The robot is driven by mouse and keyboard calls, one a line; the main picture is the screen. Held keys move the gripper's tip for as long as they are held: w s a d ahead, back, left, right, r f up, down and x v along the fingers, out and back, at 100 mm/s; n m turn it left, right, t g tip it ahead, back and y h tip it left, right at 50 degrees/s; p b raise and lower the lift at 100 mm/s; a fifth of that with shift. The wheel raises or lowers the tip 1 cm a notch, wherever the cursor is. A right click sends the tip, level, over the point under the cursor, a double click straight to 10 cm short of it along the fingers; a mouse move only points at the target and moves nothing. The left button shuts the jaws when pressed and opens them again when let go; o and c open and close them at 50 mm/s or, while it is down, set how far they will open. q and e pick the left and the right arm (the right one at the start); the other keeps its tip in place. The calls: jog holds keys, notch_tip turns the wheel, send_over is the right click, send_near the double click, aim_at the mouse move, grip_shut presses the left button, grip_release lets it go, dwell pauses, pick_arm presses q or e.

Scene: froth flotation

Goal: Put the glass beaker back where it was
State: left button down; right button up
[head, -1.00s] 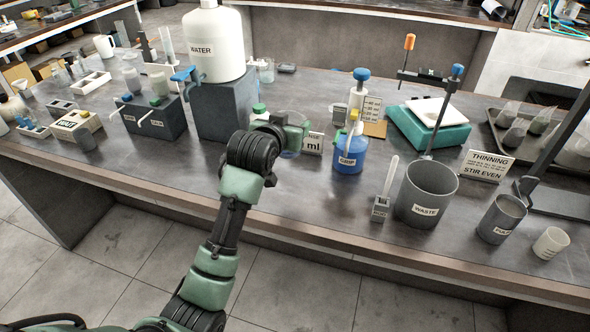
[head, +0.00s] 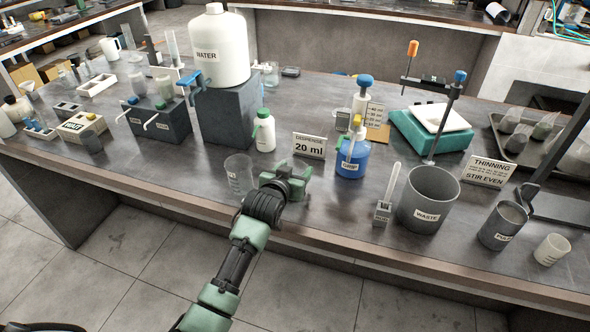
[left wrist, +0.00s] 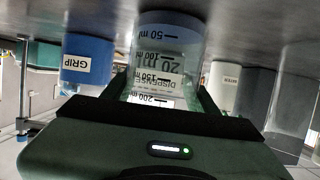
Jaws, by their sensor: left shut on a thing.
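My left gripper (head: 290,178) is shut on a clear glass beaker (left wrist: 165,55) near the front edge of the bench. The left wrist view shows the beaker between the fingers, with its 50 to 200 ml marks upside down in that view. In the head view the gripper mostly hides it. The beaker's base is close to the bench top; I cannot tell whether it touches. Another clear beaker (head: 240,175) stands on the bench just left of the gripper. My right gripper is not in view.
The "DISPENSE 20 ml" sign (head: 308,146) stands behind the gripper, with the blue GRIP bottle (head: 351,162) to its right. A white green-capped bottle (head: 265,134) stands behind the gripper. The grey WASTE bucket (head: 428,205) and a small holder (head: 383,212) stand farther right.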

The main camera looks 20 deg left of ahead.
pick_arm(q)
jog(key=shift+c, duration=2.2)
grip_release()
jog(key=shift+f, duration=0.15)
jog(key=shift+r, duration=0.2)
jog(key=v, duration=1.2)
jog(key=shift+b, duration=0.45)
